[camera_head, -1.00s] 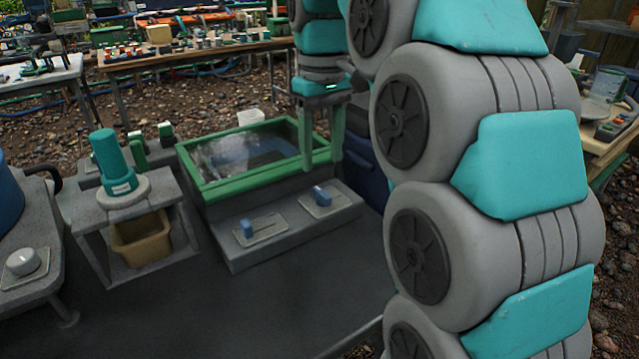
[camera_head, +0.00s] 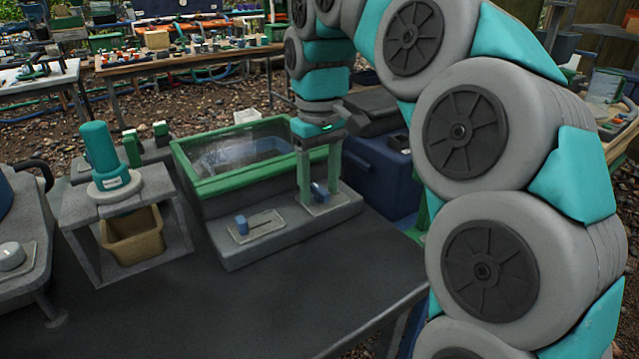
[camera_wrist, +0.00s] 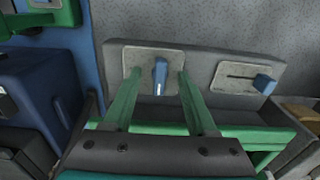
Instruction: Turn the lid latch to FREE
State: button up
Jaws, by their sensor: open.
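A blue latch handle (camera_head: 320,192) sits on a pale plate at the right of the grey ledge in front of the green-framed lid (camera_head: 240,155). My gripper (camera_head: 319,197) points down over it, open, with one green finger on each side. In the wrist view the handle (camera_wrist: 160,76) stands upright between the fingertips of my gripper (camera_wrist: 159,72), with a gap on both sides. A second blue handle (camera_head: 241,224) sits on a slotted plate to the left; it also shows at right in the wrist view (camera_wrist: 264,84). No FREE marking is legible.
A grey stand with a teal cylinder (camera_head: 100,148) and a tan bin (camera_head: 133,240) stands to the left. A dark blue box (camera_head: 385,180) is close behind and right of the ledge. The dark tabletop (camera_head: 290,290) in front is clear.

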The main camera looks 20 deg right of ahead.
grip_shut()
dwell(0.5)
